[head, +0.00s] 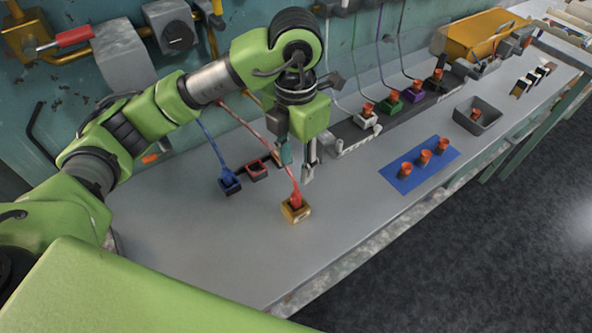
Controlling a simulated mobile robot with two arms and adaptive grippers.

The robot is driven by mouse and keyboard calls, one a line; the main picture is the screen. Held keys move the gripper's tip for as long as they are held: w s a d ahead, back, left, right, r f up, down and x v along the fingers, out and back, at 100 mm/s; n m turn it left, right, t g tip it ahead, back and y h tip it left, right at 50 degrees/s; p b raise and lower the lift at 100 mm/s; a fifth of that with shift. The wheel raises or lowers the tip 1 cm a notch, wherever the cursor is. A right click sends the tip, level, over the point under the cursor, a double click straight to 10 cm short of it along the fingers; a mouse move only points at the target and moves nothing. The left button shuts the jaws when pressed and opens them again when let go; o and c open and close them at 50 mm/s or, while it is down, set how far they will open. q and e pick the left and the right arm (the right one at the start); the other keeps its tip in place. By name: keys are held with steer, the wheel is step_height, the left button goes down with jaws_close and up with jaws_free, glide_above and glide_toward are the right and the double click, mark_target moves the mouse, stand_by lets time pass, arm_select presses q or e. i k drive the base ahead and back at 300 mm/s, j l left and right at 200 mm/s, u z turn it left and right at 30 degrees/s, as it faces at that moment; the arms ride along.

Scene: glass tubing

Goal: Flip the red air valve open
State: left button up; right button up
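A red lever handle (75,36) sits on brass pipework on the teal wall at the upper left; it looks like the red air valve. The handle lies nearly level, tilted slightly up to the right. My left gripper (308,168) points down over the grey bench, well to the right of the handle and apart from it. Its fingers are small and seen edge-on, so I cannot tell whether they are open. No object shows clearly between them. My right gripper is not in view.
Near my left gripper stand a yellow-brown block (295,211) with a red line, a blue block (230,183) and a red block (257,170). A blue mat (405,184) holds several orange-red pieces. A grey bin (478,116) stands farther right. The bench's front is clear.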

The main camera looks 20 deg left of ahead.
mark_target(31, 47)
steer(key=k, duration=1.5)
